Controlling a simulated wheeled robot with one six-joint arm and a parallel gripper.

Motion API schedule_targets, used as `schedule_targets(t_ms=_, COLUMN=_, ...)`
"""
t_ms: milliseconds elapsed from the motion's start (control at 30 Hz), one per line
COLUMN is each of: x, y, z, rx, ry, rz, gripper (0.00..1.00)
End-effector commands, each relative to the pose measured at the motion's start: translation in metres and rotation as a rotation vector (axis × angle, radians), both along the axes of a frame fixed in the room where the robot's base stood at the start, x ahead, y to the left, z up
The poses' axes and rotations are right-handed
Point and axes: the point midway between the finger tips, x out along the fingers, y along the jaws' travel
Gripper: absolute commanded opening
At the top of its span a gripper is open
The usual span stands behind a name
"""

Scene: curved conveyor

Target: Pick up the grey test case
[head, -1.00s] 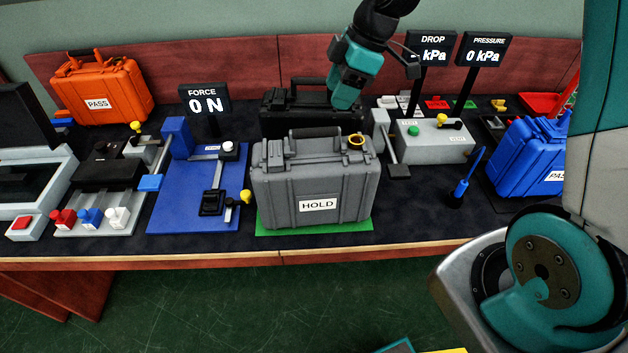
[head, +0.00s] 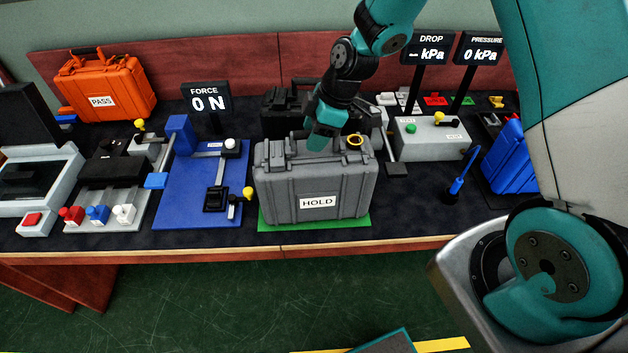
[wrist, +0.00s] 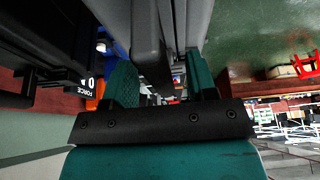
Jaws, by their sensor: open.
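The grey test case (head: 280,195), labelled HOLD, stands upright on a green mat (head: 362,222) near the bench's front edge.
A black case (head: 285,120) stands close behind the grey one. A blue force fixture (head: 185,205) is on the left and a grey test box (head: 425,140) on the right. An orange case (head: 120,85) and a blue case (head: 512,165) stand farther out.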

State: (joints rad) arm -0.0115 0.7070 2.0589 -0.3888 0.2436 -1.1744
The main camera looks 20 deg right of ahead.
Motion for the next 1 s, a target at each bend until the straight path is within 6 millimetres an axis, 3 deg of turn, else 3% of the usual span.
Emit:
schedule_targets(t_ms=67, x=0.0000, y=-0.0002, z=-0.0001, rx=0.000, ry=0.000, rz=0.000, gripper=0.52)
schedule_targets(t_ms=300, x=0.0000, y=-0.0003, z=0.0001, rx=0.000, ry=0.000, rz=0.000, gripper=0.00)
schedule_targets(t_ms=1000, x=0.0004, y=-0.0006, z=0.0006, rx=0.000, ry=-0.001, rz=-0.001, gripper=0.00)
